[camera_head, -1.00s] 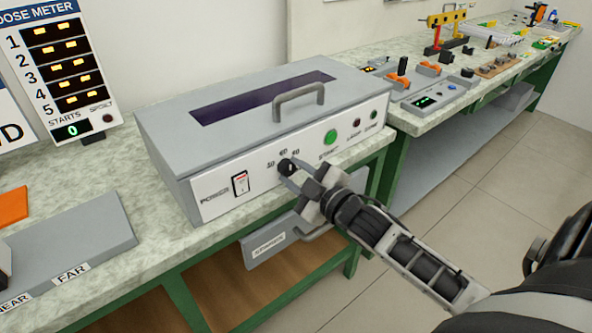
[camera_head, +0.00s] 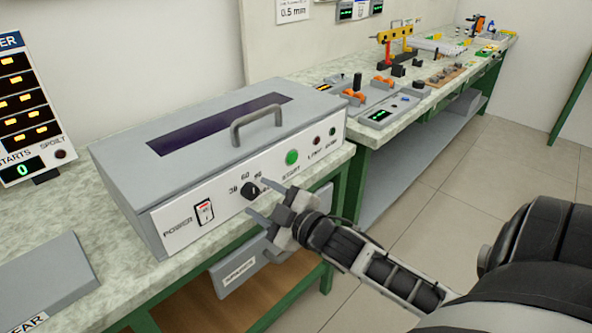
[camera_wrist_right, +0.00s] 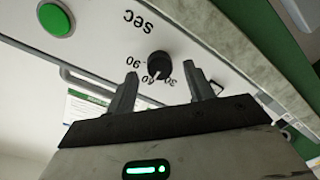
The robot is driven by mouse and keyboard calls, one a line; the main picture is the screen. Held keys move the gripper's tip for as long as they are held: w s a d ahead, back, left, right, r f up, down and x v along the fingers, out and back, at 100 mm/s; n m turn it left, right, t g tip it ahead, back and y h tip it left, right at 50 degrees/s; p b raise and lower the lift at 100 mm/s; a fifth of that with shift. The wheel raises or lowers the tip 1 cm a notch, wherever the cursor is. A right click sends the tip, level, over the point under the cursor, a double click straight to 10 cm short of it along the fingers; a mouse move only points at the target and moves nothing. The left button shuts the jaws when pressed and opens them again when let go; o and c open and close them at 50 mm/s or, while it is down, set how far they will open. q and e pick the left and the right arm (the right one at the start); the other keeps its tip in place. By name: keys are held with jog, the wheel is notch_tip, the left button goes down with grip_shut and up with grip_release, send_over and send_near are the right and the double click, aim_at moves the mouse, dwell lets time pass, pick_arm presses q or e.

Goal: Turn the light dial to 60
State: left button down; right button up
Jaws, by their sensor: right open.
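The grey box (camera_head: 215,150) on the bench has a white front panel with the black light dial (camera_head: 251,190) between the power switch and the green start button. The marks 30, 60 and 90 surround the dial. In the right wrist view the dial (camera_wrist_right: 159,64) shows whole, and its pale pointer line appears to point towards the 60. My right gripper (camera_head: 260,200) is open and empty in front of the dial, with a small gap between its fingertips and the knob. In the wrist view its fingers (camera_wrist_right: 161,76) lie either side of the dial. My left gripper is out of view.
The power switch (camera_head: 204,211) is left of the dial, the green start button (camera_head: 292,157) to its right. A handle (camera_head: 263,123) stands on the lid. A drawer-like grey box (camera_head: 240,270) is below the bench top. Open floor lies to the right.

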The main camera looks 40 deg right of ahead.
jog(key=s+d, duration=0.1)
jog(key=s, duration=1.3)
jog(key=shift+s+d+r, duration=0.2)
jog(key=shift+d+r, duration=0.05)
jog(key=shift+r, duration=0.15)
jog(key=s+a+f+m+g, duration=0.1)
jog(key=a+f+m+g, duration=0.2)
jog(key=a+f, duration=0.3)
jog(key=s+a+f+m+g+y+p, duration=0.1)
jog(key=a+f+m+g, duration=0.2)
jog(key=a, duration=0.8)
notch_tip(320, 180, down, 4)
jog(key=shift+a+f+m+g+y, duration=0.2)
jog(key=shift+a+m+g+y, duration=0.15)
jog(key=shift+m, duration=0.75)
